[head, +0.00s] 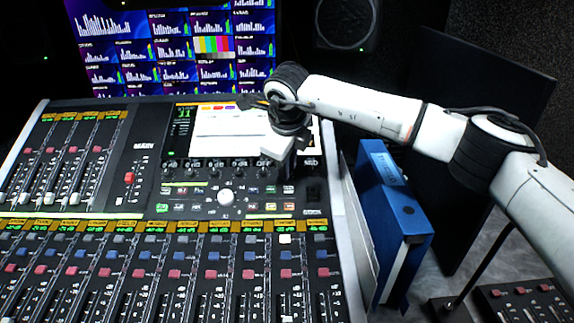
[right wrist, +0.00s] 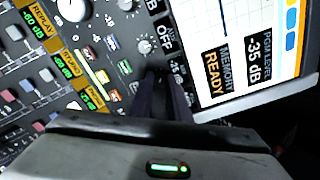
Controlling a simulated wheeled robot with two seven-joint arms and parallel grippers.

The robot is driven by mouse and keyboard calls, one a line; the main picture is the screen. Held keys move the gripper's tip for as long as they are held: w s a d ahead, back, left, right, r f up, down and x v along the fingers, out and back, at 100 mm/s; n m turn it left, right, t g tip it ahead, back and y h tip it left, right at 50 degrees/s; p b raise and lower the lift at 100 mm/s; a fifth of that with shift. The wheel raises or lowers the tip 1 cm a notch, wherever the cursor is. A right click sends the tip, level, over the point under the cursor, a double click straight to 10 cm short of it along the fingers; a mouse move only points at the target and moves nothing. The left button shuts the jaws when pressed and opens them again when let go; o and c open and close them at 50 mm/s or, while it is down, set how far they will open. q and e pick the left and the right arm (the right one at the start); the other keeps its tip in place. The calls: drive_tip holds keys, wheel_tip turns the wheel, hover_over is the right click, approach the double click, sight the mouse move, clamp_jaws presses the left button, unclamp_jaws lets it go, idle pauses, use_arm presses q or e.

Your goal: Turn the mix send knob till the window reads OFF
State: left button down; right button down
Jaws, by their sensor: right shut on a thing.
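The mixing console (head: 120,215) fills the left and middle of the head view. A row of small knobs (head: 216,165) runs under its screen. My right gripper (head: 271,162) reaches down to the right part of that row. In the right wrist view its dark fingers (right wrist: 162,92) are shut on a small knob, which they mostly hide. A small window (right wrist: 178,72) beside the fingertips is partly covered, and I cannot read it. The neighbouring window (right wrist: 164,32) reads OFF, with a grey knob (right wrist: 145,47) below it. I cannot tell which knob is labelled mix send.
A blue binder (head: 395,205) stands right of the console. Monitors (head: 170,50) and a speaker (head: 347,22) are behind.

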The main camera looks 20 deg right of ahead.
drive_tip(key=c, duration=1.7)
unclamp_jaws()
drive_tip(key=b+v, duration=0.1)
drive_tip(key=v, duration=0.9)
drive_tip(key=shift+r, duration=0.2)
